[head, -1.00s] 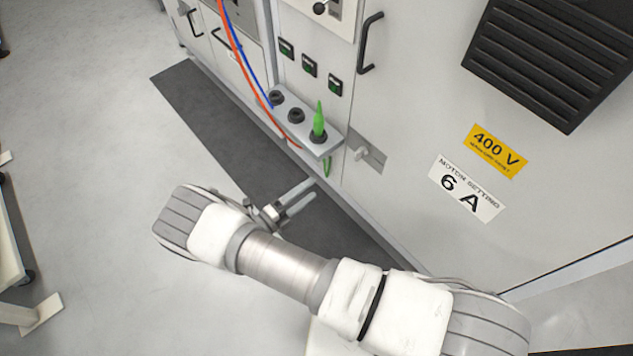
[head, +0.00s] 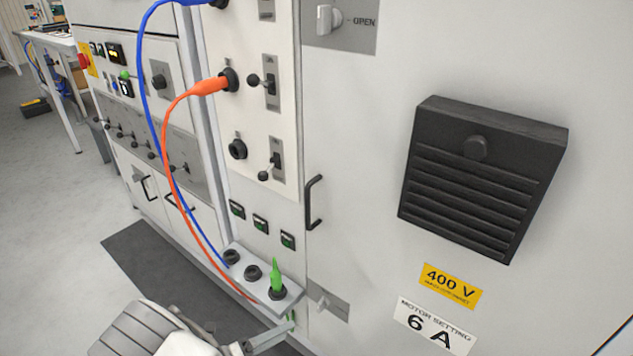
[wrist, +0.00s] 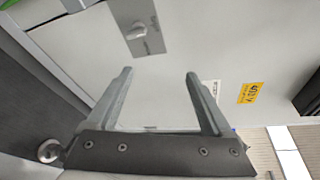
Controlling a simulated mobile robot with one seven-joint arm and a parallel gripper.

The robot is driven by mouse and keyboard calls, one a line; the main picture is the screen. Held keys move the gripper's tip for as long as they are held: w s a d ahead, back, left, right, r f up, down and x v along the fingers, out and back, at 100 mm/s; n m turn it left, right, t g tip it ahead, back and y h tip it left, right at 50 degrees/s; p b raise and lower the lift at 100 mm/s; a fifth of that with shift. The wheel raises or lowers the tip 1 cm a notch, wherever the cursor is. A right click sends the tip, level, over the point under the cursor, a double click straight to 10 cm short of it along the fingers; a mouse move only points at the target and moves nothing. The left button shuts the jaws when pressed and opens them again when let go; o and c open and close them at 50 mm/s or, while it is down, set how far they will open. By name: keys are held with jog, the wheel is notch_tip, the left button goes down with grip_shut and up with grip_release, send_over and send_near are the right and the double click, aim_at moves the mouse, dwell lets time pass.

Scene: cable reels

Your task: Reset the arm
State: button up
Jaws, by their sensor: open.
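My gripper (wrist: 160,95) shows in the wrist view with its two fingers apart and nothing between them. It faces the pale cabinet door (wrist: 95,60), below a grey latch plate with a knob (wrist: 138,30). In the head view my arm is at the bottom left, and part of my gripper (head: 268,341) shows at the lower edge, below the socket shelf. The fingertips are partly cut off there.
A socket shelf (head: 236,278) holds a green plug (head: 276,277). An orange cable (head: 168,150) and a blue cable (head: 143,80) hang in front of the cabinet. A door handle (head: 312,203) and a black vent box (head: 480,180) stick out.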

jog(key=d+r+m+g+y, duration=0.3)
jog(key=d+r+m+g, duration=0.3)
jog(key=r+m, duration=0.45)
jog(key=d+r+m+g+y, duration=0.3)
jog(key=d+r+m, duration=0.5)
jog(key=r+m, duration=0.3)
jog(key=s+d+r+m+t+y, duration=0.25)
jog(key=s+d+r+m, duration=0.25)
jog(key=s+r+m, duration=0.3)
jog(key=s+d+r+m+t+y, duration=0.2)
jog(key=s+d+r+m+y, duration=0.2)
jog(key=s+r+m, duration=0.45)
notch_tip(320, 180, up, 20)
jog(key=w+m+p, duration=0.1)
jog(key=w+p, duration=0.1)
jog(key=p, duration=1.9)
jog(key=shift+w+m, duration=0.2)
jog(key=shift+m, duration=0.2)
